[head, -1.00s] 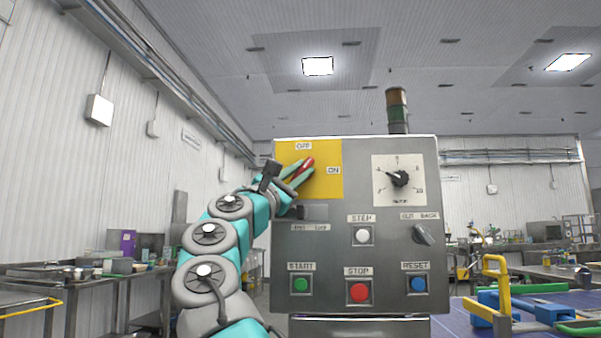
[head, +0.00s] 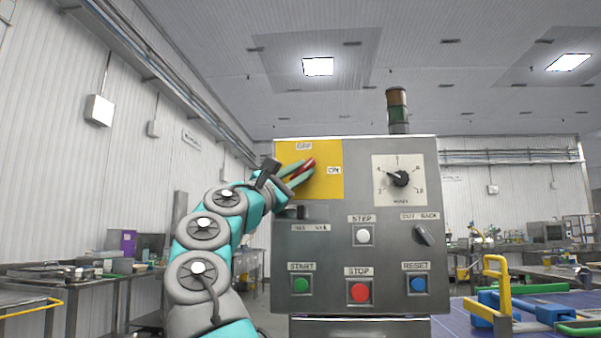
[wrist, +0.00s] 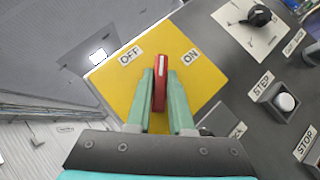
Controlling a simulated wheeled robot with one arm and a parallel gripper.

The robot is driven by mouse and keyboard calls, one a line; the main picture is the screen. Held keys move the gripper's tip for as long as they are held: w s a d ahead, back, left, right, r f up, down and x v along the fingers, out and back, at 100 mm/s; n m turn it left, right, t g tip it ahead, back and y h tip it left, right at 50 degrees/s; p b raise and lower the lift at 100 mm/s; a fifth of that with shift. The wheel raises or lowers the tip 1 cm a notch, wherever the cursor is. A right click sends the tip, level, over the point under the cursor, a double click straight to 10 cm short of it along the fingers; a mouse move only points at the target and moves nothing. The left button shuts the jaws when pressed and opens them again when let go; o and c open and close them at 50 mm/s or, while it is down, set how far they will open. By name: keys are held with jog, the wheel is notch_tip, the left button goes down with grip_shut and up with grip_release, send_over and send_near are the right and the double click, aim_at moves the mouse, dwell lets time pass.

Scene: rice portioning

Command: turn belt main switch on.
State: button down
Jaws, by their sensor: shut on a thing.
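The belt main switch is a red handle (head: 307,165) on a yellow plate (head: 328,190) at the top left of the grey control panel. The plate carries an OFF label (head: 304,146) at its top and an ON label (head: 334,170) at its right. My gripper (head: 303,172) reaches in from the left and is shut on the handle. In the wrist view, the red handle (wrist: 160,83) stands between the two green fingers (wrist: 160,92). The handle points between the OFF and ON labels, at neither one squarely.
The panel (head: 340,275) also has a dial (head: 400,179), a white STEP button (head: 362,236), a CUT BACK knob (head: 423,235), and green START (head: 301,285), red STOP (head: 359,292) and blue RESET (head: 418,284) buttons. A signal tower (head: 397,110) stands on top.

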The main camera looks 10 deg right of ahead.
jog(key=c, duration=0.8)
grip_release()
jog(key=b+v, duration=0.2)
jog(key=v, duration=0.5)
jog(key=shift+s+a+f, duration=0.15)
jog(key=shift+s+a, duration=0.1)
jog(key=shift+a, duration=0.05)
